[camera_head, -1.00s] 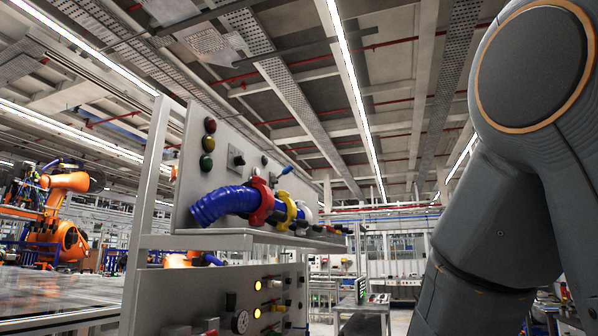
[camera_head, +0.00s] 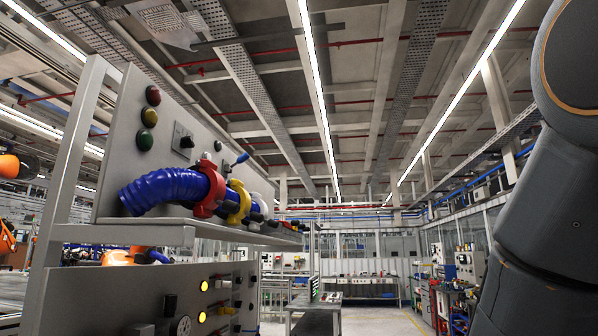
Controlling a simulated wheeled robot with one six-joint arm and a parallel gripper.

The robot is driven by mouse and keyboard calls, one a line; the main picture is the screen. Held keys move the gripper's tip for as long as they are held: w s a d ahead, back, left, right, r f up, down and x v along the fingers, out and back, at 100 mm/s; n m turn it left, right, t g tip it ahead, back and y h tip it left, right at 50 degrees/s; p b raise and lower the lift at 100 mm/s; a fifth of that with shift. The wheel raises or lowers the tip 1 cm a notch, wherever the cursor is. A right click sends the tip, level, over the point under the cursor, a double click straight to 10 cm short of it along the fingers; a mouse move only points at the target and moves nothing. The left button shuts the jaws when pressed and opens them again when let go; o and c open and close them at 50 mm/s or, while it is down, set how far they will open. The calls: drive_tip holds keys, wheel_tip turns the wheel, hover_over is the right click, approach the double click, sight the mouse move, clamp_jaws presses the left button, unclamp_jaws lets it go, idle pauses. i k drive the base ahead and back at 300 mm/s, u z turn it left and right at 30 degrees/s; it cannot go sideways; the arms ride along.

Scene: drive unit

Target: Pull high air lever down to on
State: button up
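The upper grey panel (camera_head: 122,130) of the drive unit stands at the left. A small lever with a blue handle (camera_head: 241,158) sticks out from its far part, tilted up and to the right. It looks like the high air lever, but any label is too small to read. A thick blue hose (camera_head: 165,188) with a red collar (camera_head: 211,188) and a yellow collar (camera_head: 238,202) lies in front of the panel, below the lever. My arm fills the right edge. My gripper is out of view.
A grey shelf (camera_head: 150,232) juts out under the hose. The lower panel (camera_head: 255,300) carries lit yellow lamps, a gauge (camera_head: 180,327) and small knobs. A work table (camera_head: 318,305) stands further back. The space between panel and arm looks free.

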sight(240, 159)
drive_tip(key=z, duration=0.45)
drive_tip(key=i, duration=1.7)
drive_tip(key=u, duration=0.55)
drive_tip(key=i, duration=1.15)
drive_tip(key=u, duration=0.9)
